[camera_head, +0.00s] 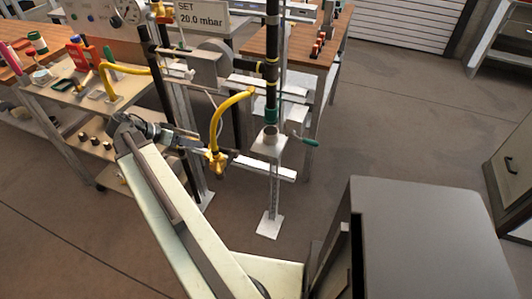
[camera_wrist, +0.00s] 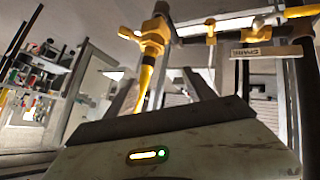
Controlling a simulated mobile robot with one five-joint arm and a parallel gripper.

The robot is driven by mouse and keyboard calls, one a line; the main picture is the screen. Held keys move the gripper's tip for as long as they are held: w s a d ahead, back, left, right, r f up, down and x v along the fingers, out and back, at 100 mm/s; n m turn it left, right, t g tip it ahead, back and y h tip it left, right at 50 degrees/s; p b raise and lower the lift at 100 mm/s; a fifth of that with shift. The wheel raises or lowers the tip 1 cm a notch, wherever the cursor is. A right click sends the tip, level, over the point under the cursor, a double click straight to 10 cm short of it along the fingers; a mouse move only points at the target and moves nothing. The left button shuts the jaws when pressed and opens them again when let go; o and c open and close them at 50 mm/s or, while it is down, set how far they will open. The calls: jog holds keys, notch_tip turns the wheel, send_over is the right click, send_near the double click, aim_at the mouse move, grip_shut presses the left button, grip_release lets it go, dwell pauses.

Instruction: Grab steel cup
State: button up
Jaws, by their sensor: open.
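A small grey metal cup (camera_head: 270,136), which looks like the steel cup, stands on the small plate of a post stand, below a dark vertical pipe with a green end. My gripper (camera_head: 195,142) is left of the cup, apart from it, by a yellow hose (camera_head: 217,125) with a brass valve (camera_head: 217,163). In the wrist view my gripper (camera_wrist: 160,80) has its two fingers spread with nothing held. The yellow hose and valve (camera_wrist: 152,40) show beyond and between them. I cannot make out the cup in the wrist view.
A wooden bench (camera_head: 290,45) stands behind the stand. A cart (camera_head: 95,95) with tools and another yellow hose is at left. A grey cabinet (camera_head: 430,235) fills the lower right. The floor (camera_head: 390,120) at right is clear.

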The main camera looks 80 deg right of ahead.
aim_at(267, 132)
jog(key=s+d+m+g+b, duration=0.1)
jog(key=s+d+m+b, duration=0.1)
jog(key=s, duration=0.6)
jog(key=s+d+f+m+g+b, duration=0.1)
jog(key=s+d+m, duration=0.3)
jog(key=s, duration=0.4)
jog(key=s+d+f+m+g+b, duration=0.1)
jog(key=s+d+m+g+b, duration=0.2)
jog(key=s+d, duration=0.2)
jog(key=shift+s+d+y, duration=0.2)
jog(key=shift+s+y, duration=0.2)
jog(key=shift+s, duration=1.4)
jog(key=shift+s+d+f+b, duration=0.15)
jog(key=shift+s+b, duration=0.2)
jog(key=c, duration=1.3)
jog(key=shift+o, duration=0.2)
jog(key=shift+r, duration=0.2)
